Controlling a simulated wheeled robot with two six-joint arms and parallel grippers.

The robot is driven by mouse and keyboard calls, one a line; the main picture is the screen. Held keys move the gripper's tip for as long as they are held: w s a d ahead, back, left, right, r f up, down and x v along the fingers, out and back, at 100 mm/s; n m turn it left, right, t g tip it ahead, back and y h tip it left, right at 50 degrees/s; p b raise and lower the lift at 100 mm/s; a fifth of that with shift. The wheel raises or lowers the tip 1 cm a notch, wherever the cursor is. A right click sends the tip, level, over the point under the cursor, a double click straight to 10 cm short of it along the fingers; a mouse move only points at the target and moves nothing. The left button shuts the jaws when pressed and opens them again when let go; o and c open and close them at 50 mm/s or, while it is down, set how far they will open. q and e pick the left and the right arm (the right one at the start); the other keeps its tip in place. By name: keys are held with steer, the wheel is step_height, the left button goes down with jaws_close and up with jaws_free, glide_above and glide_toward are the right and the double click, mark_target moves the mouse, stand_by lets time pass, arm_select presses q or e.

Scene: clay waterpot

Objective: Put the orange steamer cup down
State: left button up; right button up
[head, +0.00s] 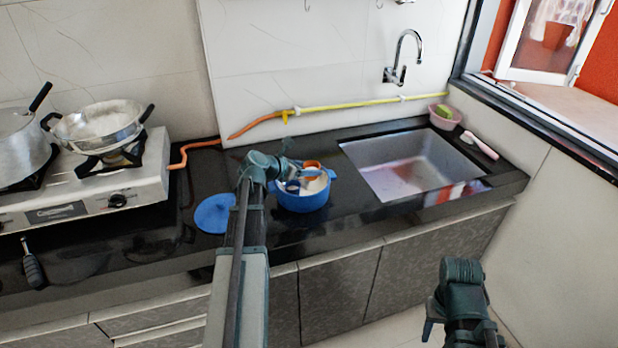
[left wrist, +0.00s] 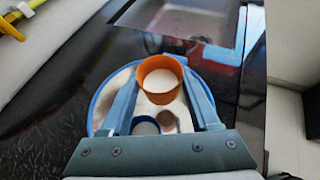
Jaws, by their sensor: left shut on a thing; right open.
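The orange steamer cup (head: 312,166) is between the fingertips of my left gripper (head: 304,172), over the blue pot (head: 303,200). In the left wrist view the cup (left wrist: 160,82) is upright with something white inside, and the left gripper (left wrist: 161,90) is shut on it. The pot's rim (left wrist: 98,106) shows below. Whether the cup touches anything in the pot cannot be told. A blue-rimmed cup (left wrist: 145,127) and a small brown round thing (left wrist: 168,121) show inside the pot. My right gripper (head: 431,322) is open, low in front of the counter.
A blue lid (head: 213,213) lies on the black counter left of the pot. The sink (head: 405,165) is to the right, with a pink bowl (head: 445,118) behind it. A gas stove (head: 120,185) with pans stands left. The counter (head: 355,215) between pot and sink is clear.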

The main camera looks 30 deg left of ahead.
mark_target(309, 178)
arm_select(q)
steer(key=shift+w+a, duration=0.15)
steer(key=shift+w, duration=0.3)
steer(key=shift+f+b, duration=1.8)
steer(key=shift+f, duration=0.05)
steer(key=shift+f+b, duration=0.6)
steer(key=shift+b, duration=0.05)
steer(key=o, duration=1.3)
